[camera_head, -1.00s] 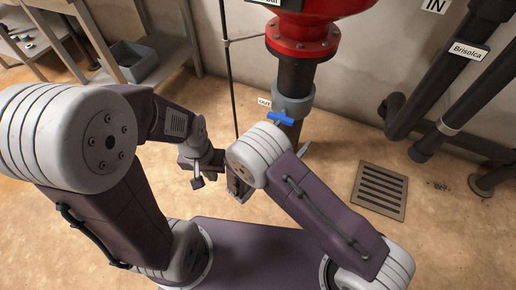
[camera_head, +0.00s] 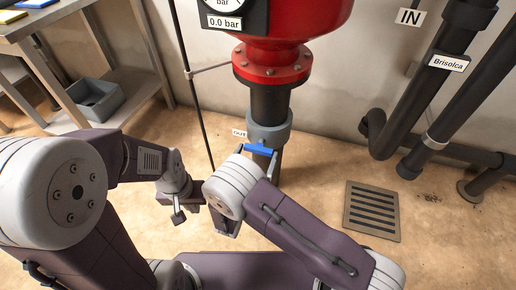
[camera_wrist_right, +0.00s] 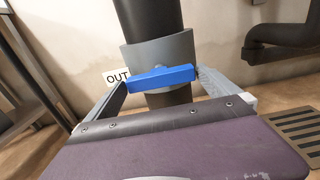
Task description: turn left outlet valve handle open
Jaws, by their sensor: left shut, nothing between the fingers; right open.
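The blue valve handle (camera_head: 260,149) sits crosswise on the grey fitting (camera_head: 269,132) of the outlet pipe, beside a small OUT label (camera_head: 239,133). In the right wrist view the handle (camera_wrist_right: 160,78) lies nearly level, slightly higher at its right end. My right gripper (camera_head: 257,160) is open, with one finger near each end of the handle; I cannot tell whether they touch it. It also shows in the right wrist view (camera_wrist_right: 163,88). My left gripper (camera_head: 227,226) is shut and empty, low and left of the pipe, partly hidden by my right arm.
A red vessel (camera_head: 272,62) with a gauge reading 0.0 bar stands above the outlet pipe. Dark inlet pipes (camera_head: 418,95) run along the right wall. A floor drain (camera_head: 372,211) lies at right. A workbench (camera_head: 60,25) with a grey bin (camera_head: 95,100) stands at left.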

